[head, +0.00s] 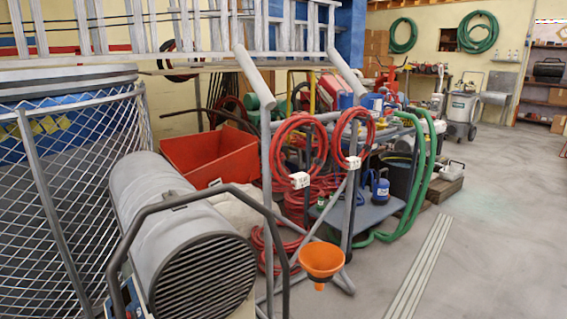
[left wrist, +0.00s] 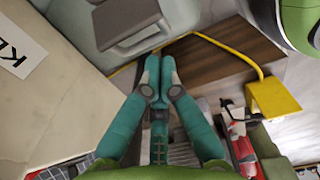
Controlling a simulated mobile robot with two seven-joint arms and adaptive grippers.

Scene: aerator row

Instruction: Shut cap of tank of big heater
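The big heater (head: 185,235) is a grey barrel with a slatted round outlet and a dark tubular handle (head: 205,195), at the lower left of the head view. Its lower part runs out of the picture; I cannot make out its tank or cap there. In the left wrist view my left gripper (left wrist: 159,78) has teal fingers with their tips together and nothing visible between them. Beyond the tips is a grey-green case (left wrist: 185,18) with a raised grey handle-like part (left wrist: 130,24); I cannot tell whether it belongs to the heater. My right gripper is not in view.
A wire-mesh cage (head: 60,190) stands left of the heater. A red bin (head: 205,155), a rack with red hoses (head: 295,150) and an orange funnel (head: 321,259) are close to its right. The floor (head: 490,240) at right is clear. A yellow bent bar (left wrist: 235,50) shows in the wrist view.

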